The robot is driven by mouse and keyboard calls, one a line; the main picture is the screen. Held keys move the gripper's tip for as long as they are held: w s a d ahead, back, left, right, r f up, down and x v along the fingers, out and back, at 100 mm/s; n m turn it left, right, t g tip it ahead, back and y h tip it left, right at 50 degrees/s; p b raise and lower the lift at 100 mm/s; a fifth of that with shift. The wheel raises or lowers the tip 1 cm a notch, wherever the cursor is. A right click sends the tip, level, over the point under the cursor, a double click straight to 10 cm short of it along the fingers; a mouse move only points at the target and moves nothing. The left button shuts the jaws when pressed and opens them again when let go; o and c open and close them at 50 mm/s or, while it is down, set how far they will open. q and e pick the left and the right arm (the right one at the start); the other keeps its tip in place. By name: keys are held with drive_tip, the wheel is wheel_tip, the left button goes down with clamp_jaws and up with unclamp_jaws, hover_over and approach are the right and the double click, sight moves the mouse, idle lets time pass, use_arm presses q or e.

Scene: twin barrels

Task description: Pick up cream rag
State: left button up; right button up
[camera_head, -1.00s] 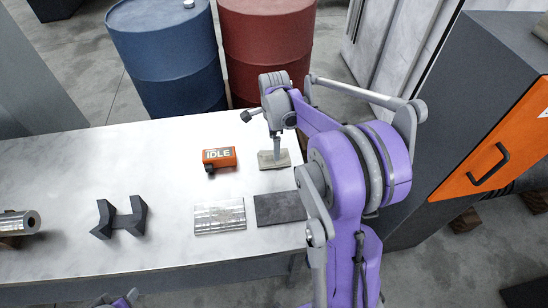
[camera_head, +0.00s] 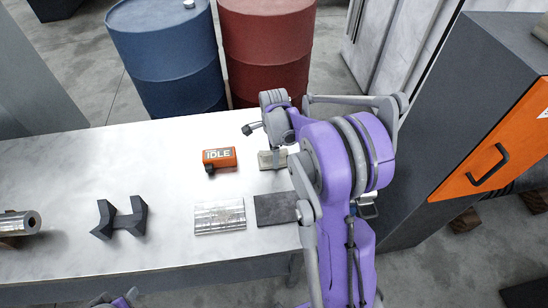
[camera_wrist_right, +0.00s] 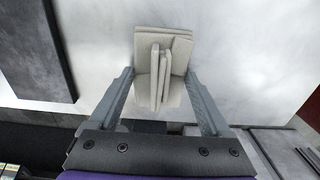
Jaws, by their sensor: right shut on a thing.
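The cream rag (camera_head: 266,160) is a small folded cloth near the right end of the white table in the head view. In the right wrist view the rag (camera_wrist_right: 178,43) has layered folds, with a raised ridge in its middle. My right gripper (camera_wrist_right: 159,78) is shut on the rag, one finger on each side of it. In the head view my right gripper (camera_head: 277,152) points down at the rag and is partly hidden by my purple arm. I cannot tell if the rag is clear of the table. My left gripper is not clearly in view.
An orange IDLE box (camera_head: 219,157) stands left of the rag. A silver plate (camera_head: 219,217) and a dark plate (camera_head: 276,208) lie in front. A black V-block (camera_head: 122,217) and a metal tube (camera_head: 18,223) are further left. Blue (camera_head: 168,55) and red (camera_head: 267,45) barrels stand behind.

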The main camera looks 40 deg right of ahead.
drive_tip(key=shift+c, duration=0.6)
wheel_tip(320, 180, up, 10)
drive_tip(key=shift+r, duration=0.1)
drive_tip(key=o, duration=0.8)
drive_tip(key=c, duration=0.6)
